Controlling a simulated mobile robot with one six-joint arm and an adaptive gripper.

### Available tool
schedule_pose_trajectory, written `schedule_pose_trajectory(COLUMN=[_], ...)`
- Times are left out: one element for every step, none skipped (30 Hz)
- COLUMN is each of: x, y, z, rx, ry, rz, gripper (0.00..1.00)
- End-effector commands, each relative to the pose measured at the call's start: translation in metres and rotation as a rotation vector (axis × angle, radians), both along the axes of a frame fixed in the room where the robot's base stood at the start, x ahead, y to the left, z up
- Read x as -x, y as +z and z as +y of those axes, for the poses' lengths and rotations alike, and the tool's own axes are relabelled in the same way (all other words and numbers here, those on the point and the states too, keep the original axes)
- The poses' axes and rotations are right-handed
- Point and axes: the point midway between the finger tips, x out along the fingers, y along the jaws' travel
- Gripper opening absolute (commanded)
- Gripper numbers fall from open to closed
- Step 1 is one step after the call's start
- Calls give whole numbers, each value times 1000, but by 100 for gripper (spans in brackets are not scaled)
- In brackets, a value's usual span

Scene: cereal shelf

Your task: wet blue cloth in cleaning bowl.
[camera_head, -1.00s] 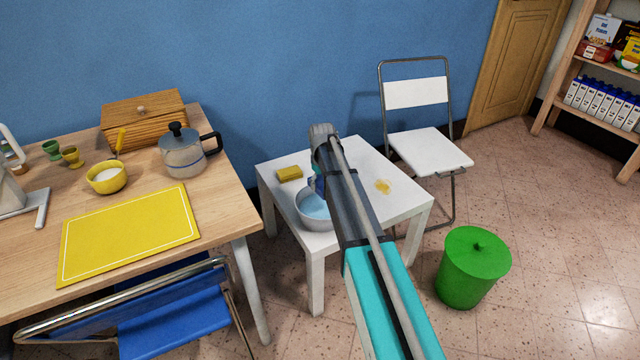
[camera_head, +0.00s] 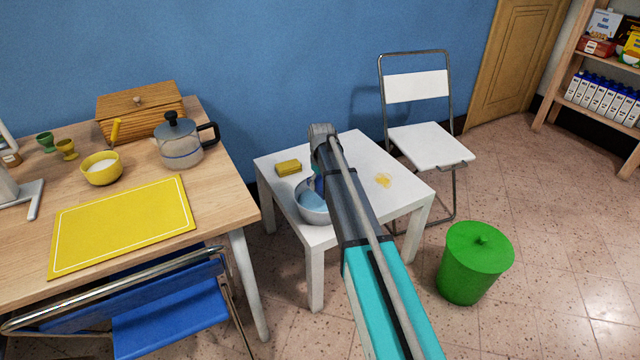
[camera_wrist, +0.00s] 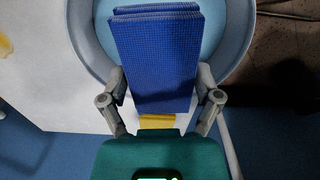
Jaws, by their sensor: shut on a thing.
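The blue cloth (camera_wrist: 155,60) is folded and held between the fingers of my gripper (camera_wrist: 160,84), which is shut on it. In the wrist view the cloth overlaps the pale round cleaning bowl (camera_wrist: 82,35), whose light-blue inside shows on both sides of it. Whether the cloth touches the water cannot be told. In the head view the bowl (camera_head: 312,214) stands on the small white table, partly behind my arm, and looks somewhat tilted. My arm hides most of the gripper and cloth there.
The white table (camera_head: 350,150) also carries a yellow sponge (camera_head: 288,167) and a yellow stain (camera_head: 383,180). A white folding chair (camera_head: 430,146) stands behind it, and a green bin (camera_head: 475,265) to the right. A wooden table (camera_head: 218,207) is at left.

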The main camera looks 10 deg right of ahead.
Motion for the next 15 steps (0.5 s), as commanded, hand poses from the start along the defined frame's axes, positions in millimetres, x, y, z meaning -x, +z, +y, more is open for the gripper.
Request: schedule_pose_trajectory(x=[0,0,0,0,0,0,0,0,0,0,0,0,0,0,0], y=[-7,-10,-12,-14,-17,-19,-21,-24,-26,-28,-31,-33,-35,-38,-40], z=[0,0,0,0,0,0,0,0,0,1,1,1,1,1,1], rx=[0,0,0,0,0,0,0,0,0,0,0,0,0,0,0], ry=[0,0,0,0,0,0,1,1,1,1,1,1,1,1,1], rz=[0,0,0,0,0,0,0,0,0,0,0,0,0,0,0], gripper=[44,44,44,44,44,44,44,44,44,44,44,44,44,44,44])
